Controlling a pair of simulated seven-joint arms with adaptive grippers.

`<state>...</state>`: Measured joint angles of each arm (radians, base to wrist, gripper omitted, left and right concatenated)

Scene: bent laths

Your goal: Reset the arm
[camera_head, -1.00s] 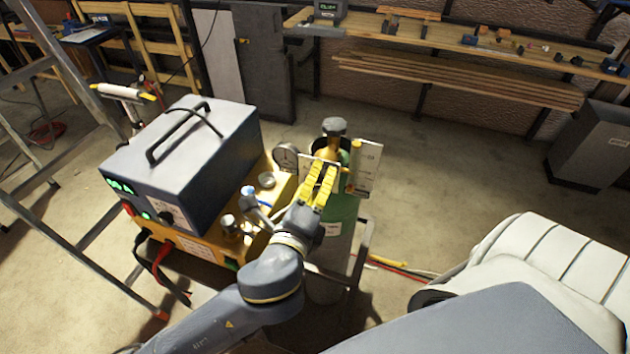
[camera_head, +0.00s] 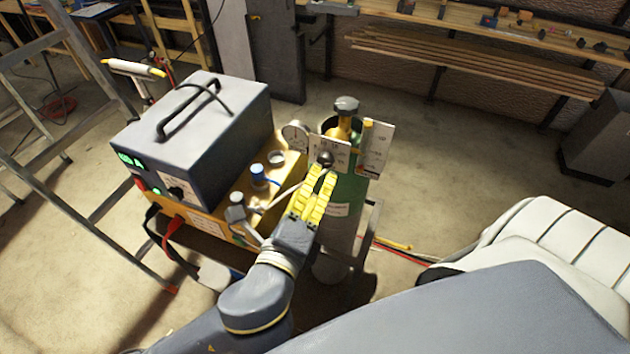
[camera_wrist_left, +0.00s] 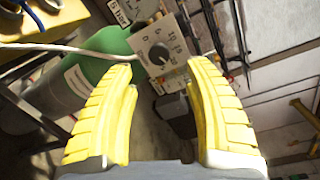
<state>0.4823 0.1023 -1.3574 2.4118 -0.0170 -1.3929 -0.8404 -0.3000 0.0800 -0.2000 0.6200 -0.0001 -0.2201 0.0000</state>
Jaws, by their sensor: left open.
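My left gripper (camera_head: 321,187) has yellow fingers and sits in front of the green gas cylinder (camera_head: 352,190). In the left wrist view its two fingers (camera_wrist_left: 166,75) are apart, with nothing between them. A small panel with a dark round knob (camera_head: 325,158) is just beyond the fingertips. The knob also shows in the left wrist view (camera_wrist_left: 159,54), on a pale plate with printed numbers. I cannot tell whether a fingertip touches the plate. My right gripper is not in view.
A grey welding box (camera_head: 197,135) with a black handle stands on a yellow base (camera_head: 262,187) left of the cylinder. A round gauge (camera_head: 296,135) and a white card (camera_head: 376,150) flank the cylinder top. A ladder (camera_head: 75,150) stands at left.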

